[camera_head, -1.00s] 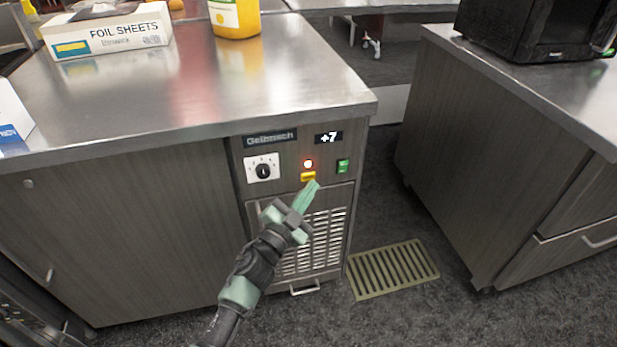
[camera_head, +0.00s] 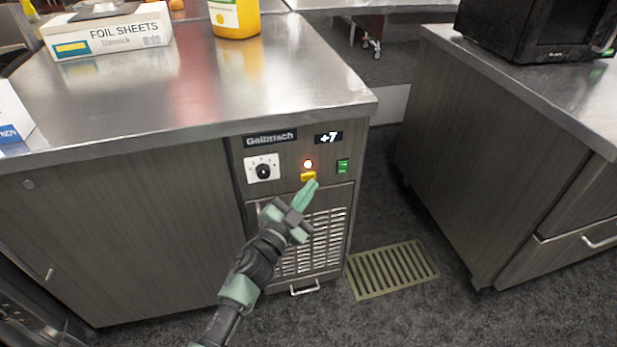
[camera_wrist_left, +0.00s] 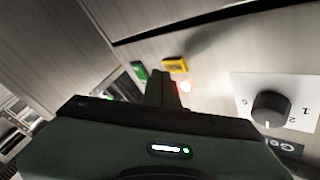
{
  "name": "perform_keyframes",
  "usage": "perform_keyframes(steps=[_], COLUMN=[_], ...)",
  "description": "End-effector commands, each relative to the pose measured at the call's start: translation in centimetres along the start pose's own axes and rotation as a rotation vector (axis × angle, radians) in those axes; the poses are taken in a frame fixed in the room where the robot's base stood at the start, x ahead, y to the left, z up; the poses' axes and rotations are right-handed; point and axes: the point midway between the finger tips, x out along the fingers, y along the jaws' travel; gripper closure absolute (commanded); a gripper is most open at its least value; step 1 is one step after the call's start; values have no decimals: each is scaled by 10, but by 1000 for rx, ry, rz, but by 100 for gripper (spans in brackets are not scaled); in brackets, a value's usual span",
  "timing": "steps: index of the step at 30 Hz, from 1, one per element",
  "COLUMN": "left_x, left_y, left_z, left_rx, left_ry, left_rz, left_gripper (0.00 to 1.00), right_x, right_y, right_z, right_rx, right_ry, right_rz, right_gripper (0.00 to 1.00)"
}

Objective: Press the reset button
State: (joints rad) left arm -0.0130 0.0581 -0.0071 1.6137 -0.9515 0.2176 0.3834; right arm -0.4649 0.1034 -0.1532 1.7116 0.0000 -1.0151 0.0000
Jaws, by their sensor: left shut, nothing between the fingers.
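A yellow button (camera_head: 308,176) sits on the control panel of the metal-topped cabinet, just under a lit red-orange lamp (camera_head: 308,163). It also shows in the left wrist view (camera_wrist_left: 176,66), just beyond my fingers. My left gripper (camera_head: 312,184) is shut and empty. In the head view its fingertips overlap the lower edge of the yellow button; I cannot tell whether they touch it. In the left wrist view the shut fingers (camera_wrist_left: 162,80) point at the panel beside the button. No lettering on the button is readable. My right gripper is not in view.
A vent grille (camera_head: 322,240) lies below. A floor drain grate (camera_head: 393,270) and a second cabinet (camera_head: 490,170) are to the right.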

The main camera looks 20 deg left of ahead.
Motion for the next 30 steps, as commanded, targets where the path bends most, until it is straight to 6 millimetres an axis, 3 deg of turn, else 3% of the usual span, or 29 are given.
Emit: perform_keyframes(steps=[6, 30], left_x=[3, 7], left_y=[-2, -5], left_z=[2, 5], left_rx=[2, 1], left_ry=[1, 1], left_rz=[0, 0], left_gripper=[100, 100], right_x=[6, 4], right_y=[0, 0], right_z=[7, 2], right_rx=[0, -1], right_ry=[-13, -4], right_rz=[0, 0], right_gripper=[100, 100])
